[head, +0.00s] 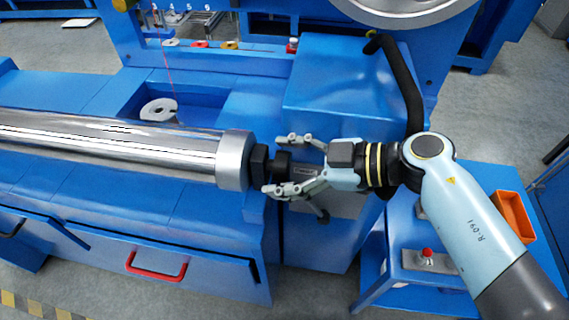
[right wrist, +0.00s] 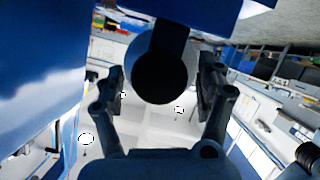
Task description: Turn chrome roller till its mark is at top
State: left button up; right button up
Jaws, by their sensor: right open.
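The chrome roller (head: 110,143) lies level across the left of the head view, with a wide grey collar (head: 235,160) at its right end. A black end piece (head: 258,162) sticks out from that collar. No mark shows on the part of the roller in view. My right gripper (head: 279,164) is open at this end, its fingers on either side of the black end piece. In the right wrist view a dark round end (right wrist: 160,78) sits between the two open fingers (right wrist: 160,82), with space on both sides. My left gripper is not in view.
A blue machine box (head: 340,80) with a black curved handle (head: 400,80) stands behind my right gripper. A blue side table with an orange bin (head: 513,215) is at right. A red drawer handle (head: 156,267) sits in front. A slotted disc (head: 159,109) lies behind the roller.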

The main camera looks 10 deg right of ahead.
jog(key=c, duration=1.2)
jog(key=shift+o, duration=0.2)
jog(key=shift+a+r+n+p, duration=0.1)
jog(key=shift+n+p, duration=0.2)
jog(key=shift+p, duration=0.15)
jog(key=shift+t, duration=0.4)
jog(key=o, duration=1.2)
jog(key=shift+c, duration=0.2)
jog(key=v, duration=1.2)
